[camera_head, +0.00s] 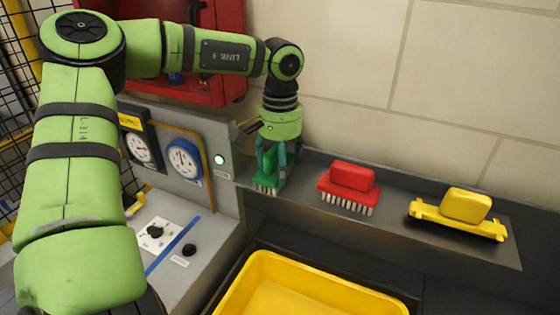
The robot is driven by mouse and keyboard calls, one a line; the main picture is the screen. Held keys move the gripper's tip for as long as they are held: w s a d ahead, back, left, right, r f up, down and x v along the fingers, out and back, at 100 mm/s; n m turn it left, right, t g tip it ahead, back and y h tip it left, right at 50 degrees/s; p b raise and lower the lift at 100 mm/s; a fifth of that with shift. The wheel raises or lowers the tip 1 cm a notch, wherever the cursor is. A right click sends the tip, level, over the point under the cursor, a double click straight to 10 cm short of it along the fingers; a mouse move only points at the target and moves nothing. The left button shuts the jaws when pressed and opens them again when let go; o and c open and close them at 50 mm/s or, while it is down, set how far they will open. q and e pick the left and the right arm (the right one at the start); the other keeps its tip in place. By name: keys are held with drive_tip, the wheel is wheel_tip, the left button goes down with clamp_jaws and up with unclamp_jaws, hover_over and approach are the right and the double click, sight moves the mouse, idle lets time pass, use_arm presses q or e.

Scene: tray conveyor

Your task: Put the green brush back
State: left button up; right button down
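The green brush (268,182) is on the grey shelf at its left end, with its pale bristles down by the shelf surface. My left gripper (277,165) points down over the green brush, with its fingers around the brush's upper part. The fingers and brush are similar in colour and overlap, so I cannot tell whether the fingers are closed on it. My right gripper is not in view.
A red brush (352,178) and a yellow brush (463,207) sit farther right on the shelf (398,228). A yellow tray (300,290) lies below in front. A panel with gauges (184,160) and a red cabinet (222,88) stand at left.

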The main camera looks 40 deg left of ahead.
use_arm(q)
drive_tip(key=o, duration=1.1)
drive_tip(key=shift+r, duration=0.4)
wheel_tip(320, 180, up, 12)
drive_tip(key=shift+f+b, duration=0.2)
drive_tip(key=shift+b, duration=0.55)
